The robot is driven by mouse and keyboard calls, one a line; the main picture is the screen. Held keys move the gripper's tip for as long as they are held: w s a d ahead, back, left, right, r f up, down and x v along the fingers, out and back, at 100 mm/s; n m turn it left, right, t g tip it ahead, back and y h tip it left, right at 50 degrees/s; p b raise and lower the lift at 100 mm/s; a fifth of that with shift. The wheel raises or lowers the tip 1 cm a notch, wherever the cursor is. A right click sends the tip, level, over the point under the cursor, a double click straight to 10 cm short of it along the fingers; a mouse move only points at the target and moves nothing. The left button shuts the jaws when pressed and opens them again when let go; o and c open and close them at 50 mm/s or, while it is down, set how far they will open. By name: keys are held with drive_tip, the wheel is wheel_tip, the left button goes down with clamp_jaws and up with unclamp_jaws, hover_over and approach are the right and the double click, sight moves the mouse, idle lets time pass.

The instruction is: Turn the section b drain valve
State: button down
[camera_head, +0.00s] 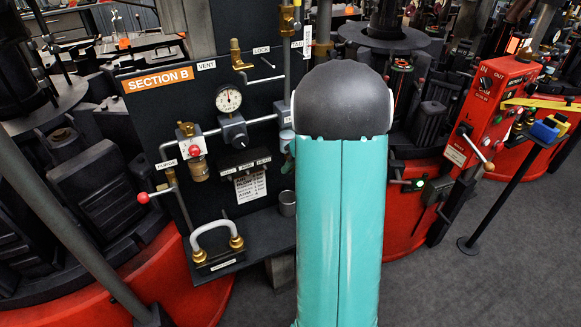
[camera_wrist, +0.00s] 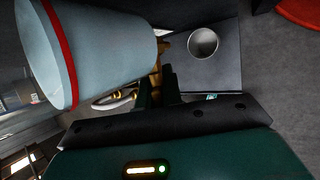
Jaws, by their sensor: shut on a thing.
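The SECTION B panel (camera_head: 265,90) stands left of centre in the head view, with its orange label. My own arm covers the panel's right part there, and my gripper is hidden behind it. In the wrist view my gripper (camera_wrist: 157,84) has its dark fingers shut around a small brass fitting below the grey bowl. This fitting appears to be the drain valve (camera_wrist: 161,52); most of it is hidden by the bowl and the fingers. The pale grey bowl (camera_wrist: 100,50) with a red band fills the upper left of the wrist view, close to my gripper. The valve's angle cannot be told.
A metal cup (camera_head: 288,203) stands on the panel's shelf (camera_head: 262,236); the cup also shows in the wrist view (camera_wrist: 203,43). A looped hose with brass ends (camera_head: 213,232), a red-knobbed lever (camera_head: 143,198) and a gauge (camera_head: 228,99) are left of my arm.

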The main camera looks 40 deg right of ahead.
drive_tip(key=c, duration=1.6)
unclamp_jaws()
drive_tip(key=shift+o, duration=0.2)
drive_tip(key=shift+s+r, duration=0.1)
drive_tip(key=v, duration=1.3)
drive_tip(key=shift+s+r, duration=0.15)
drive_tip(key=shift+r, duration=0.1)
drive_tip(key=shift+d, duration=0.15)
drive_tip(key=a+r+n+g+h, duration=0.1)
drive_tip(key=a+r+n, duration=0.1)
drive_tip(key=a+n, duration=0.8)
drive_tip(key=a+r+n+g, duration=0.1)
drive_tip(key=a+r+n, duration=0.2)
drive_tip(key=a+n, duration=0.65)
drive_tip(key=s+a+n+h, duration=0.1)
drive_tip(key=s+a+n, duration=0.4)
drive_tip(key=a+n, duration=0.3)
drive_tip(key=s+a+n+t+h, duration=0.1)
drive_tip(key=s+a+n, duration=0.4)
drive_tip(key=n, duration=0.8)
drive_tip(key=a, duration=0.3)
drive_tip(key=shift+a+f+t+h, duration=0.2)
drive_tip(key=shift+f+t+h, duration=0.1)
drive_tip(key=shift+f+h, duration=0.1)
